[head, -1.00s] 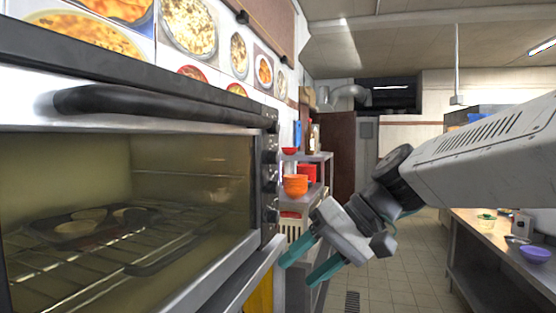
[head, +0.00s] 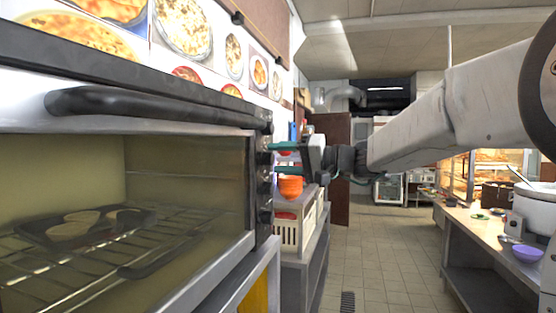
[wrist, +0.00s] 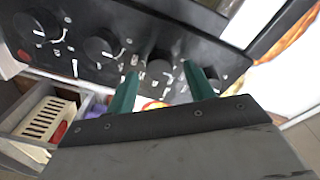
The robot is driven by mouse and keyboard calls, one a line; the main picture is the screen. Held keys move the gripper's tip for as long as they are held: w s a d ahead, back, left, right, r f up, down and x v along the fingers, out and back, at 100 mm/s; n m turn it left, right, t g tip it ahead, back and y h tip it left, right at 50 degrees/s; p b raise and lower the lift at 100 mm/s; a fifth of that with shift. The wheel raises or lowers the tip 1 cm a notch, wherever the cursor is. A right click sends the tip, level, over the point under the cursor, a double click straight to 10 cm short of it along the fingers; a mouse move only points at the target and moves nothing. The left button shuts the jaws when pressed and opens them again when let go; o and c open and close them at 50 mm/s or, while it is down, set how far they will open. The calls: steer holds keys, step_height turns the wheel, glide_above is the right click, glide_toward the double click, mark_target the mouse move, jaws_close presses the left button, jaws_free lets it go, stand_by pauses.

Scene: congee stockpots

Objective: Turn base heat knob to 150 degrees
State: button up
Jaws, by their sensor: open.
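The oven's black control panel (wrist: 75,58) carries several round black knobs with white markings. My gripper (wrist: 160,67) is open, with its green fingers on either side of one knob (wrist: 160,72) in the wrist view. I cannot tell whether the fingers touch it. Two more knobs, one in the middle (wrist: 103,45) and one at the far left (wrist: 38,25), are beside it. The labels are too small to read, so I cannot tell which is the base heat knob. In the head view my gripper (head: 272,159) points left at the upper knobs on the oven's right edge.
The oven (head: 130,190) has a long black door handle (head: 150,105) and a glass door with a muffin tray (head: 85,228) inside. Orange bowls (head: 290,187) and a cream crate (head: 290,235) stand on shelving behind my gripper.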

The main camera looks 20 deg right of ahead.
steer(key=shift+w+a, duration=0.35)
steer(key=shift+a, duration=0.05)
steer(key=c, duration=1)
